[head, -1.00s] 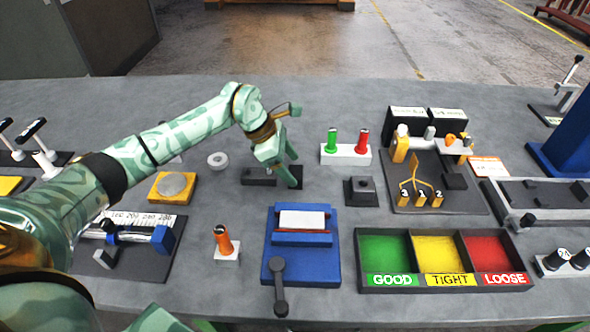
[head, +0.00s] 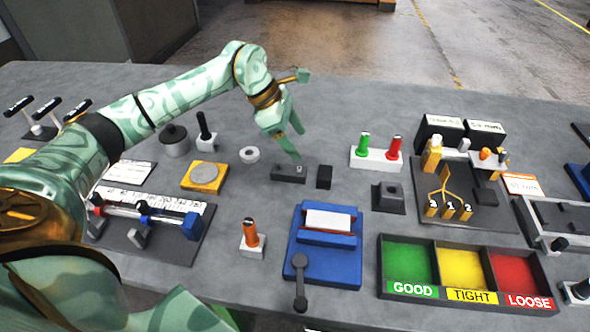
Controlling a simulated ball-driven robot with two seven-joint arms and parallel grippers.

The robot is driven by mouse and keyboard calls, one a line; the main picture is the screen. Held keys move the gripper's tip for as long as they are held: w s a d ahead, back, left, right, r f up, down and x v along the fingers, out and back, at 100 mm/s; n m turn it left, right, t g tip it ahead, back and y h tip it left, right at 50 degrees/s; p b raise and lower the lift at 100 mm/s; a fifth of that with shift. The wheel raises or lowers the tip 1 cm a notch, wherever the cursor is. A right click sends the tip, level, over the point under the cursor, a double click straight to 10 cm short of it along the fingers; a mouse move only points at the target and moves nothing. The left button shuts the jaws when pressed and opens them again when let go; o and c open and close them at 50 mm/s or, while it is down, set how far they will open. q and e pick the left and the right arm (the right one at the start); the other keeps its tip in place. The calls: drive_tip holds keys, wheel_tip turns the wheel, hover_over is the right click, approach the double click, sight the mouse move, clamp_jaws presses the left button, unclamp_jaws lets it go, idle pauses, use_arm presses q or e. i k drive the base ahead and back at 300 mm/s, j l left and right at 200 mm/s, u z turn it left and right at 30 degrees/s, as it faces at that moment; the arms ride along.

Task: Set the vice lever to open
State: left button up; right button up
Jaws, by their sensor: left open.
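The blue vice (head: 347,272) stands near the front of the table, with a white block (head: 330,219) between its jaws. Its dark grey lever (head: 300,283) is pivoted at the vice's front left corner and points toward the table's front edge. My left gripper (head: 297,145) is open and empty. It hangs over the middle of the table, beyond the vice and apart from the lever. Its fingertips show just above the dark blocks (head: 288,173). My right gripper is not in view.
An orange-handled tool (head: 251,234) stands left of the vice. A sorting tray (head: 440,302) with green, yellow and red compartments lies to its right. A small black block (head: 324,177) and a dark pedestal (head: 388,198) stand behind. The table just before the lever is clear.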

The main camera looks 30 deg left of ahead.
sight(300, 261)
drive_tip(key=u, duration=0.95)
